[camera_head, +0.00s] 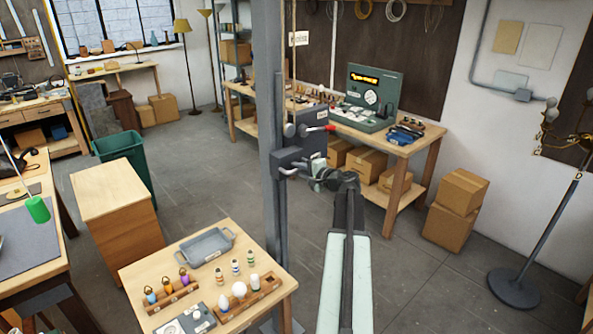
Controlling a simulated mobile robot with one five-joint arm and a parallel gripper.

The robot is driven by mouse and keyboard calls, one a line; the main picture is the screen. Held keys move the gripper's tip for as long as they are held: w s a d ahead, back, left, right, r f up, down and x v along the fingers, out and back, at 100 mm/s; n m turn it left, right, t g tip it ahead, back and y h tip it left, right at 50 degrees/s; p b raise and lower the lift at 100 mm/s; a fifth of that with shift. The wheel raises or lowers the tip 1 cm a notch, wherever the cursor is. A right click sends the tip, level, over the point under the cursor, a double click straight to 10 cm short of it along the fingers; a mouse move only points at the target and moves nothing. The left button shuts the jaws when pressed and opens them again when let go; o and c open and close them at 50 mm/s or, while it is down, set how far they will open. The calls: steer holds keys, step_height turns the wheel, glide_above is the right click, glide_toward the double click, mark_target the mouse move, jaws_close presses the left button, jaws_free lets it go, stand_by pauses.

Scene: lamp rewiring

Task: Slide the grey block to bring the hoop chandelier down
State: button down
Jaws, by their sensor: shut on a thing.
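The grey block (289,158) sits on the tall grey post (271,90), about midway up the visible part. My gripper (314,176) reaches the block's lower right side and is shut on it; the jaws are small and partly hidden, so the exact grip point is hard to see. Thin cords (291,70) run up along the post beside a small white sign (299,38). I cannot make out a hoop chandelier in this view.
A low wooden table (140,275) with a grey tray (207,246) and several bulbs stands at front left of the post. A workbench (400,148) with a green device (374,92) is behind. A floor stand (540,235) is at right. Open floor lies between.

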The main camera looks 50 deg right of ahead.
steer(key=shift+d+r, duration=0.1)
steer(key=shift+r, duration=0.6)
steer(key=shift+d+p, duration=0.1)
steer(key=shift+p, duration=0.2)
steer(key=c, duration=1.4)
jaws_free()
steer(key=shift+c, duration=0.2)
steer(key=p+v, duration=0.1)
steer(key=v, duration=0.6)
steer(key=shift+s, duration=0.4)
steer(key=shift+r, duration=0.1)
